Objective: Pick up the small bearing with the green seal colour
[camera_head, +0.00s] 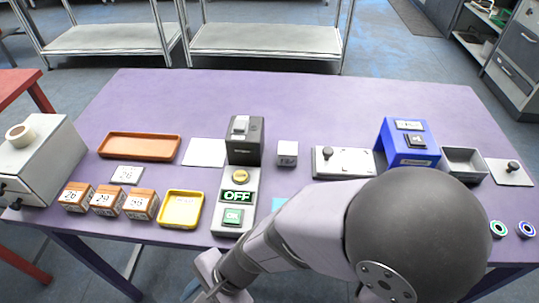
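Two small round bearings lie at the right front corner of the purple table. The left bearing (497,228) shows a green ring, and the right bearing (525,229) shows a blue-purple ring. They are apart from each other. My gripper (206,290) is at the bottom edge of the picture, in front of the table and far to the left of both bearings. It is partly cut off, and its finger opening is unclear. No bearing shows at it.
My arm covers the front middle of the table (300,100). A black scanner (245,140) with an OFF panel, a yellow tray (181,209), several orange-white boxes (108,200), a blue device (408,143) and a grey open bin (464,164) stand around. The table's back is clear.

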